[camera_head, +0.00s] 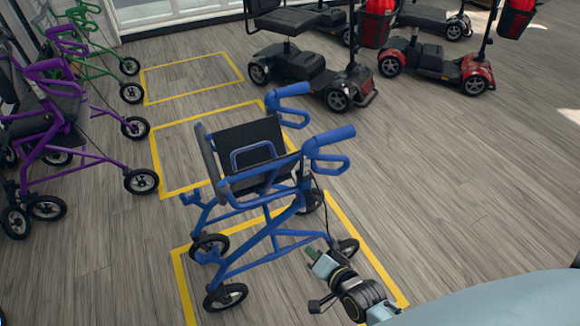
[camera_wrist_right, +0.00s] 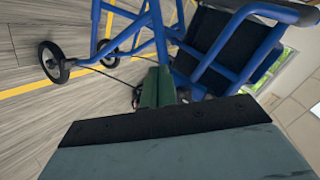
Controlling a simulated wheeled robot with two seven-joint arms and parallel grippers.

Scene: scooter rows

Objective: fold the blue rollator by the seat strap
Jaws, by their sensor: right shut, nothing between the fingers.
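The blue rollator (camera_head: 268,231) stands unfolded on its wheels in the middle of the head view. Its black seat (camera_head: 250,140) is spread open, and a blue loop that looks like the seat strap (camera_head: 252,154) lies on it. My right gripper (camera_head: 314,255) is low beside the rollator's near right wheel, apart from the strap. Its green fingers are shut and empty. In the right wrist view the shut fingers (camera_wrist_right: 158,88) point towards the rollator's frame (camera_wrist_right: 160,30) and dark seat (camera_wrist_right: 222,42). My left gripper is not in view.
A purple rollator (camera_head: 85,160) and a green rollator (camera_head: 88,68) stand on the left. Mobility scooters (camera_head: 305,65) stand at the back, one of them red (camera_head: 472,68). Yellow floor lines (camera_head: 345,225) mark bays. The wooden floor on the right is clear.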

